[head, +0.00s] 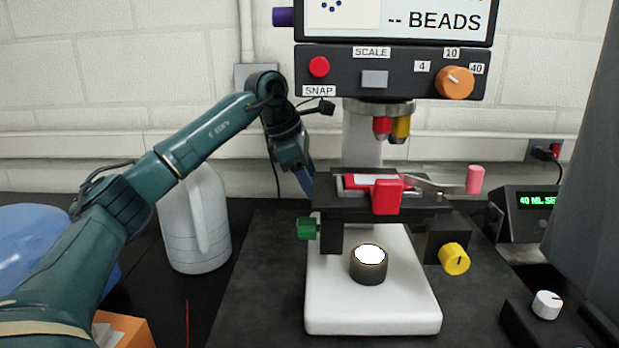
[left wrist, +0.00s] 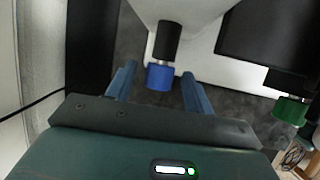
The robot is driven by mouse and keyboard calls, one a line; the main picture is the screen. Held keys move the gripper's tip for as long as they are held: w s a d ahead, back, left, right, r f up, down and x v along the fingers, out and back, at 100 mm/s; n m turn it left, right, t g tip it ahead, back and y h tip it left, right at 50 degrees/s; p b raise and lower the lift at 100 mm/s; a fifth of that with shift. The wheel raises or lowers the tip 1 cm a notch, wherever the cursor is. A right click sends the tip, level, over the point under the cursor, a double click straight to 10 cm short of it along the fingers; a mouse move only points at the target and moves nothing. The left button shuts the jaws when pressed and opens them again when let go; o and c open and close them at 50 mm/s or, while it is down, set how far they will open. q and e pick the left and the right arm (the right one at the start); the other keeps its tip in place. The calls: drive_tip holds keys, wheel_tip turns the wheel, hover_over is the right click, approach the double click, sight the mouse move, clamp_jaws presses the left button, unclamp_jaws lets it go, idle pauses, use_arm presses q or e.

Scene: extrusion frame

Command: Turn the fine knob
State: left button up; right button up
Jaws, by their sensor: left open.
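A blue knob (left wrist: 160,77) on a short black shaft (left wrist: 167,42) sticks out of the white microscope body in the left wrist view. No label on it shows, and it is hidden in the head view. My left gripper (left wrist: 159,72) is open, with one blue finger on each side of the blue knob and a visible gap to both; its exact depth along the knob is unclear. In the head view my left gripper (head: 307,180) is beside the stage's back left, its tips partly hidden. A green knob (head: 307,228) and a yellow knob (head: 454,259) also sit on the microscope.
The microscope stage (head: 428,201) with a red clip is close to my left gripper. A white jug (head: 190,225) stands left, under my left arm. A control box (head: 530,215) and a white dial (head: 546,304) are at the right. The dark mat's left part is clear.

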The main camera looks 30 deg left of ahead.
use_arm(q)
drive_tip(key=c, duration=1)
drive_tip(key=shift+o, duration=0.2)
drive_tip(key=shift+s+d+f+t+y+b, duration=0.1)
drive_tip(key=shift+f+t+y+b, duration=0.3)
drive_tip(key=shift+t+b, duration=0.55)
drive_tip(key=shift+f+m+b, duration=0.1)
drive_tip(key=shift+m+b, duration=0.2)
drive_tip(key=shift+b, duration=0.5)
drive_tip(key=shift+s+d+t+y+b, duration=0.15)
drive_tip(key=shift+t+y+b, duration=0.35)
drive_tip(key=shift+t+b, duration=0.45)
drive_tip(key=shift+r, duration=0.25)
use_arm(e)
wheel_tip(320, 180, down, 3)
drive_tip(key=shift+a+r+m+t, duration=0.1)
drive_tip(key=shift+m+t, duration=0.2)
drive_tip(key=shift+m, duration=0.2)
drive_tip(key=shift+s, duration=0.1)
